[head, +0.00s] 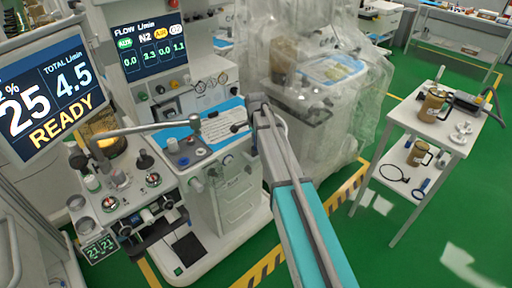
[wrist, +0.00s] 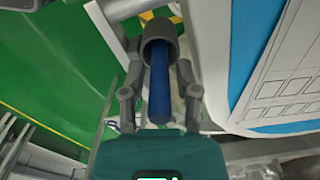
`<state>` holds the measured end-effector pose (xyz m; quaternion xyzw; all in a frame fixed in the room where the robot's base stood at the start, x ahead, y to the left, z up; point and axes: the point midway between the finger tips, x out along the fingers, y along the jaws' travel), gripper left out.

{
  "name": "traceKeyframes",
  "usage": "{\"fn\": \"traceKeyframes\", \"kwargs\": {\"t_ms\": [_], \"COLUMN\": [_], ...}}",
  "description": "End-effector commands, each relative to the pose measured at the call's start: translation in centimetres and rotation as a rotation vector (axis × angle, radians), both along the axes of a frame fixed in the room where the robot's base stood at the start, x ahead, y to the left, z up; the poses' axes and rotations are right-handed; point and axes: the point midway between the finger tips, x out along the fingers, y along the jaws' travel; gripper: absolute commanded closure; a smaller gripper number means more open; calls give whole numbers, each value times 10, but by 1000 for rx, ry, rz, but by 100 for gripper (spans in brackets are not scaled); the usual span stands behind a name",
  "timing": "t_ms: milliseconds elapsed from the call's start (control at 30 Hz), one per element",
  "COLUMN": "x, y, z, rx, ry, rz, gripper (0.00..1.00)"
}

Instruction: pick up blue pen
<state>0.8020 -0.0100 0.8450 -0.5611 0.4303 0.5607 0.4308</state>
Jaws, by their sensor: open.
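The blue pen (wrist: 160,95) shows in the wrist view as a thick blue rod between the two fingers of my gripper (wrist: 160,66). The fingers stand apart on either side of it, open, with no clear contact. A dark grey cup-shaped piece (wrist: 160,38) surrounds the pen's far end; I cannot tell whether it is a cap or a holder. In the head view my gripper is hidden behind my arm, and I cannot make out the pen there.
A blue work surface (head: 214,120) with a printed sheet (head: 222,126) lies left of my arm on the anaesthesia machine. A plastic-covered machine (head: 310,80) stands behind. A white side table (head: 400,118) with brown mugs stands right. Green floor is free between.

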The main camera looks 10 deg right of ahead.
Motion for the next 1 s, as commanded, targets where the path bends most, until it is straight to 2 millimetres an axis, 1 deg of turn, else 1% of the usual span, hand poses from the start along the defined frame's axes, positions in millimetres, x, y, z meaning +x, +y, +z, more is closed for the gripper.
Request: {"fn": "traceKeyframes", "kwargs": {"t_ms": [533,667,700,733,767,1000], "x": [0,0,0,0,0,0], "y": [0,0,0,0,0,0], "z": [0,0,0,0,0,0], "rx": [0,0,0,0,0,0], "ry": [0,0,0,0,0,0], "rz": [0,0,0,0,0,0], "gripper": [59,84,91,97,100,100]}}
